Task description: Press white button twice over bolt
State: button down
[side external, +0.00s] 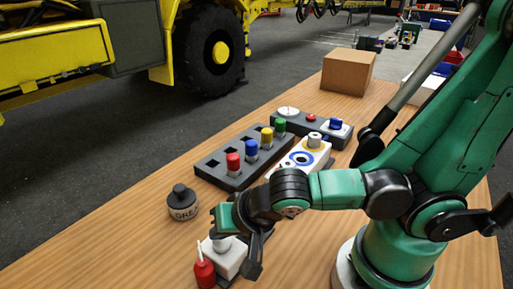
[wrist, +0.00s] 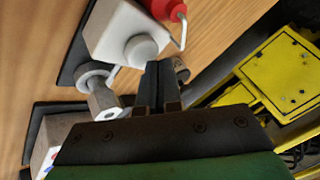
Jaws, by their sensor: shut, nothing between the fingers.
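The white button is a round cap (wrist: 141,50) on a white box (wrist: 108,25), seen in the wrist view. In the side view the box (side external: 231,262) stands at the table's front, partly covered by my wrist. My gripper (wrist: 158,68) is shut and empty, its dark fingertips close beside the button's lower right edge. I cannot tell whether they touch it. A pale metal bolt-like part with a ring and a hex end (wrist: 102,97) lies left of the fingers, partly hidden by the gripper body.
A red bottle with a thin nozzle (side external: 204,272) stands beside the white box. A dark grease jar (side external: 183,204) is left of my wrist. A black block with coloured knobs (side external: 236,160), further button panels and a cardboard box (side external: 347,71) stand behind. The table's left front is clear.

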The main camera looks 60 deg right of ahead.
aim_at(224, 243)
jog(key=shift+f, duration=0.45)
dwell(0.4)
jog(key=shift+r, duration=0.9)
jog(key=shift+r, duration=2.5)
dwell(0.8)
notch_tip(224, 243, up, 4)
jog(key=shift+f, duration=0.1)
dwell(0.4)
